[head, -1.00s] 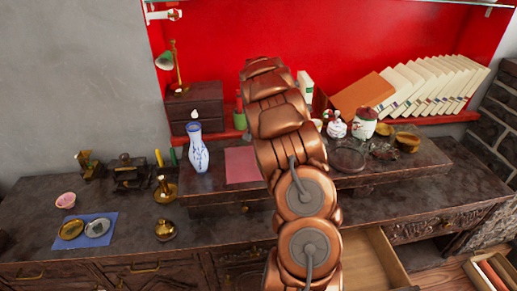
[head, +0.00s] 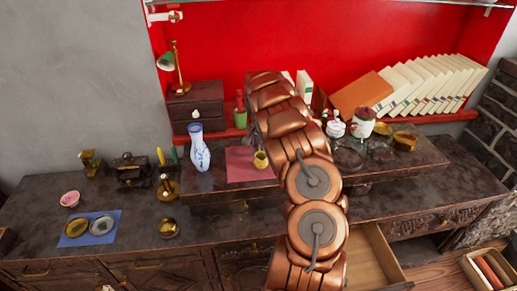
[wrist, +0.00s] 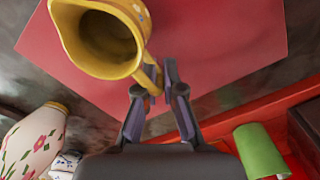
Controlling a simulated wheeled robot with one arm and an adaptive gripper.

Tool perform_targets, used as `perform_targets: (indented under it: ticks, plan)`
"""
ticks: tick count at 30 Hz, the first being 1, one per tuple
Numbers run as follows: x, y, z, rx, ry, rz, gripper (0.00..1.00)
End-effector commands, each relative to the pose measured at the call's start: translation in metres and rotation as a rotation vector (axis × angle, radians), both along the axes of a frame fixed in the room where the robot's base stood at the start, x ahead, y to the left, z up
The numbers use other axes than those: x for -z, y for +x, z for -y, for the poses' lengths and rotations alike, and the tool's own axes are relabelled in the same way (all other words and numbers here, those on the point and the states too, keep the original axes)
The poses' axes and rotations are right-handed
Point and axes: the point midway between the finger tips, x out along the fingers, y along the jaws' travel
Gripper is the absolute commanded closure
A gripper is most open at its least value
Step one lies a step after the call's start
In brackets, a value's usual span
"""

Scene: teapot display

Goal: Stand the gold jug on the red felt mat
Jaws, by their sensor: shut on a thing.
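The gold jug (wrist: 85,65) fills the upper left of the wrist view, with its open mouth towards the camera. In the head view the jug (head: 261,160) shows beside my arm, over the right part of the red felt mat (head: 238,168). The mat (wrist: 215,45) lies behind the jug in the wrist view. I cannot tell whether the jug's base touches the mat. My gripper (wrist: 158,80) is shut on the jug's handle. My arm hides the gripper in the head view.
A blue-and-white vase (head: 199,150) stands left of the mat. A green vessel (head: 240,115) stands behind it. White jars (head: 335,128), a black round dish (head: 349,158) and a gold pot (head: 404,141) stand to the right. An open drawer (head: 370,258) is below.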

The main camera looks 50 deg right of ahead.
Motion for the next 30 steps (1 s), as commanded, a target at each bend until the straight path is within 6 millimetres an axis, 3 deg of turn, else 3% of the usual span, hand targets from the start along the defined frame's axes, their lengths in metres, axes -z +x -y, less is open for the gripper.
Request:
perform_targets:
  ticks: [8,9,16,25,30]
  plan:
    - [0.005,0.0,-0.001,-0.001,0.0,0.0,1.0]
    - [0.004,0.0,0.0,-0.001,0.0,0.0,0.9]
    - [0.003,0.0,0.0,0.0,0.0,0.0,0.68]
    - [0.002,0.0,0.0,0.0,-0.001,0.0,0.68]
    - [-0.009,0.002,0.0,-0.002,-0.004,0.004,0.68]
